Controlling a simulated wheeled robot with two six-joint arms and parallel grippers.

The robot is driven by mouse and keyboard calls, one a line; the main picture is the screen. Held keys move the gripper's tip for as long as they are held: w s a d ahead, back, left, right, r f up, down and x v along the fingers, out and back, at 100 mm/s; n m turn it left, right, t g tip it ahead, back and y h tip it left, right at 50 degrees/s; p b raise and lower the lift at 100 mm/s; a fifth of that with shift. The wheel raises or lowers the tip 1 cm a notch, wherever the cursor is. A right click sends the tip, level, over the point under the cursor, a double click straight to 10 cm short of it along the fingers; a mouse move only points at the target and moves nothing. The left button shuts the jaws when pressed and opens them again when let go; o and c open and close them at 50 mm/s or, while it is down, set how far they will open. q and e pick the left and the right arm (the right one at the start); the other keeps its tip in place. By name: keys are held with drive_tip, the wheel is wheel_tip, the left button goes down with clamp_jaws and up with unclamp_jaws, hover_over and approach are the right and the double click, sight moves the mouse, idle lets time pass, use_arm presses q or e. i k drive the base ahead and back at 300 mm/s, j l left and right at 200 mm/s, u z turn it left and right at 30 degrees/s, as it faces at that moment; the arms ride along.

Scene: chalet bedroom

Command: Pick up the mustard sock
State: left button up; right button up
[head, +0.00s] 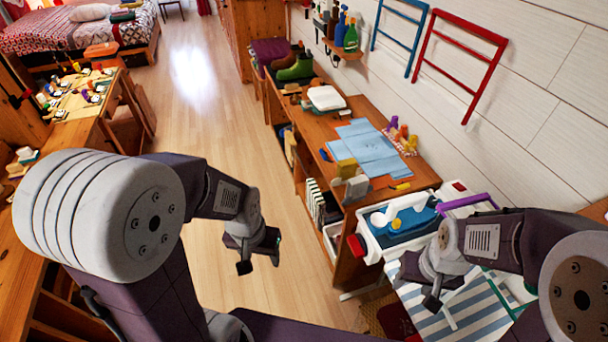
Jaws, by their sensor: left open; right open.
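I cannot make out a sock for certain. A mustard-yellow thing (347,169) stands at the near left edge of the blue cloth on the wooden desk; its shape is too small to tell. My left gripper (260,262) is open and empty over the bare floor, left of the desk and apart from it. My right gripper (441,308) is open over a blue-and-white striped surface (478,317), near the white bin at the lower right. I see nothing between its fingers.
A wooden desk (322,131) runs along the right wall, with a light-blue cloth (367,152) on it. A white bin (365,240) holds blue and white things. A cluttered table (65,118) stands at the left. The wooden floor (205,115) between is clear.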

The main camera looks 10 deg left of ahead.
sight(347, 168)
drive_tip(key=i+j+z, duration=0.25)
drive_tip(key=z, duration=0.2)
drive_tip(key=i+j+z, duration=0.2)
drive_tip(key=j+z, duration=0.2)
drive_tip(key=i+j+z, duration=0.15)
drive_tip(key=j+z, duration=1.15)
drive_tip(key=j, duration=0.15)
drive_tip(key=j+z, duration=0.45)
drive_tip(key=k+j+z, duration=0.2)
drive_tip(key=j+z, duration=0.25)
